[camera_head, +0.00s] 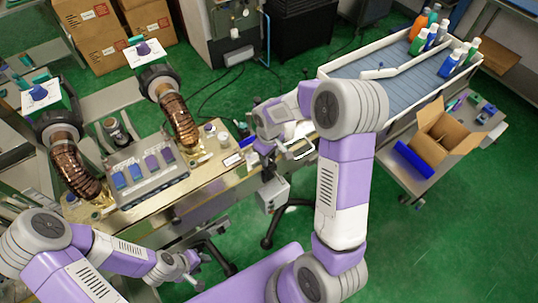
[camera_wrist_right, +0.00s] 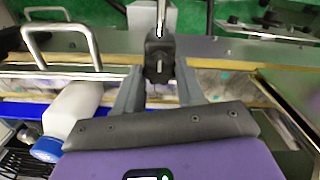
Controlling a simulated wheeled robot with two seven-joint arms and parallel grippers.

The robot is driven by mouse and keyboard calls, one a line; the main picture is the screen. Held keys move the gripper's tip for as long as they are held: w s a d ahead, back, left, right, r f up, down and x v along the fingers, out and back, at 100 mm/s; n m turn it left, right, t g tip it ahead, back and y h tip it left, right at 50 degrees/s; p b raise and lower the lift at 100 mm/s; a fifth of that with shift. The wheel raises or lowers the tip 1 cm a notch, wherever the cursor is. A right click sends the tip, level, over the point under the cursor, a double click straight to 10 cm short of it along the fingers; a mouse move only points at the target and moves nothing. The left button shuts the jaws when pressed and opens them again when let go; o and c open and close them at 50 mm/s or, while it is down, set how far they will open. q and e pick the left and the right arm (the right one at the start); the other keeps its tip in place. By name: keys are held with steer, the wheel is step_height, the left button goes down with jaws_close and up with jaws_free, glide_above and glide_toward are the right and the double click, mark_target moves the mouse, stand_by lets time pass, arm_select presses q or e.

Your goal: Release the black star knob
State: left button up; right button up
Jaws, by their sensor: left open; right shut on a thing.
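The black star knob (camera_wrist_right: 159,55) is in the right wrist view, on a metal rod at the top middle. My right gripper (camera_wrist_right: 158,78) has its two grey fingers on either side of the knob, shut on it. In the head view my right gripper (camera_head: 265,148) is at the table's front edge, above a grey box (camera_head: 272,194); the knob is too small to make out clearly there. My left gripper (camera_head: 192,266) is open and empty at the lower left, in front of the table and away from the knob.
A white bottle with a blue cap (camera_wrist_right: 72,110) and a metal handle (camera_wrist_right: 62,38) are left of my right gripper. A conveyor (camera_head: 400,82) with bottles and an open carton (camera_head: 437,137) are at the right.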

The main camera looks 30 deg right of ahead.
steer(key=o, duration=1)
steer(key=shift+o, duration=0.2)
step_height(320, 180, up, 8)
steer(key=shift+f+p, duration=0.15)
steer(key=shift+p, duration=0.25)
steer(key=shift+f, duration=0.1)
